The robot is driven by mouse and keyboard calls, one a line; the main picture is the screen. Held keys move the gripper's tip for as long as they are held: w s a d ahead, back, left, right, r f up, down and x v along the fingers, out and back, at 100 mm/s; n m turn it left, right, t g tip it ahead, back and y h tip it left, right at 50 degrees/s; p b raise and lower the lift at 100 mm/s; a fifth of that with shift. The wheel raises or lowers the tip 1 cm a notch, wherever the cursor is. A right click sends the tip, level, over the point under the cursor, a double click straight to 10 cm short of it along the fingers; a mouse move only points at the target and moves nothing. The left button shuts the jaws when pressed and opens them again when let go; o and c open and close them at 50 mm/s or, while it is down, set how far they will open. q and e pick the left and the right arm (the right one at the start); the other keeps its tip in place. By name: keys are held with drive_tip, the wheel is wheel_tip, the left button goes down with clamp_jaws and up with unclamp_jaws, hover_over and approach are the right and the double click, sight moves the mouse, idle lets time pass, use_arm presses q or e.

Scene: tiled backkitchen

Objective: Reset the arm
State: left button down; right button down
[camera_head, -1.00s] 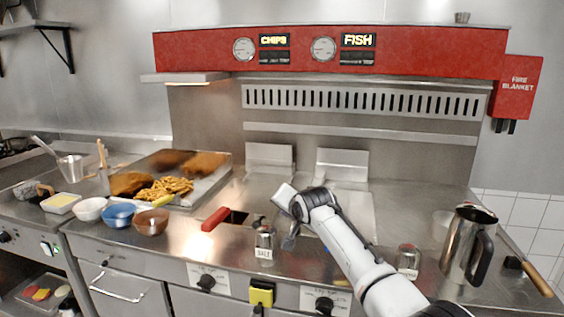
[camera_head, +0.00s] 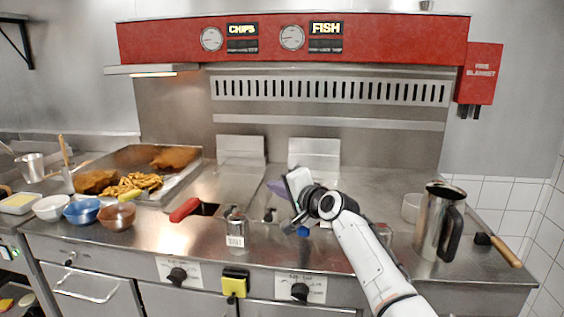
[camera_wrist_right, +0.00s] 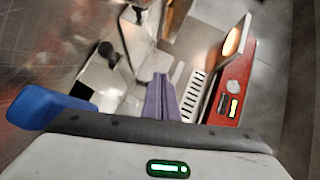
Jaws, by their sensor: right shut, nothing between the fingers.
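My right arm reaches in from the lower right in the head view, over the front of the steel fryer counter (camera_head: 150,236). My right gripper (camera_head: 279,188) is in front of the right-hand fryer lid (camera_head: 313,153), raised above the counter and shut with nothing in it. Its purple fingers also show together in the right wrist view (camera_wrist_right: 160,98), with a blue part of the hand at left. My left gripper is not in view.
A salt shaker (camera_head: 235,228) stands left of my right arm. A steel jug (camera_head: 436,222) and a wooden-handled tool (camera_head: 505,252) are at right. A red handle (camera_head: 184,210), bowls (camera_head: 83,211) and a tray of fried food (camera_head: 183,182) are at left.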

drive_tip(key=s+d+r+m+t+y+p, duration=0.1)
drive_tip(key=d+r+m, duration=0.1)
drive_tip(key=d+r, duration=0.7)
drive_tip(key=d, duration=0.3)
drive_tip(key=shift+s+r+t, duration=0.2)
drive_tip(key=shift+s+t, duration=0.2)
